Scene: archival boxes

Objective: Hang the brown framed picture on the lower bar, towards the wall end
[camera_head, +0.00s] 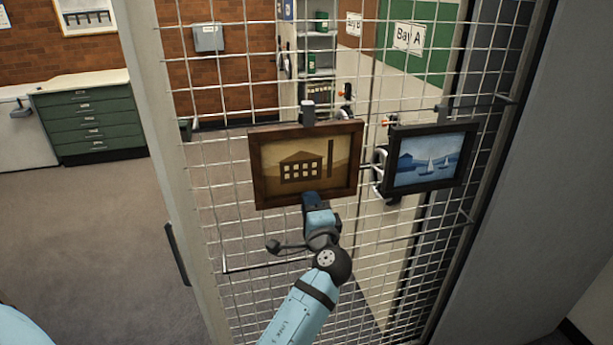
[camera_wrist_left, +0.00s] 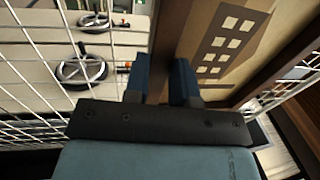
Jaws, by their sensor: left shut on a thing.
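The brown framed picture (camera_head: 257,165) shows a building with a chimney on tan ground and has a dark hook tab at its top. It is upright, slightly tilted in view, in front of the wire mesh. My left gripper (camera_head: 311,200) is shut on its lower frame edge from below. In the left wrist view the fingers (camera_wrist_left: 168,80) close on the brown frame (camera_wrist_left: 215,45). The lower bar (camera_head: 265,267) crosses the mesh below the picture, partly hidden by my arm. Whether the hook touches the upper bar, I cannot tell. My right gripper is out of view.
A black framed sailboat picture (camera_head: 430,160) hangs at upper-bar height to the right of the brown one. The wire mesh panel (camera_head: 225,225) has a pale post (camera_head: 165,120) at left and a grey wall (camera_head: 540,170) at right. The lower mesh right of my arm is clear.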

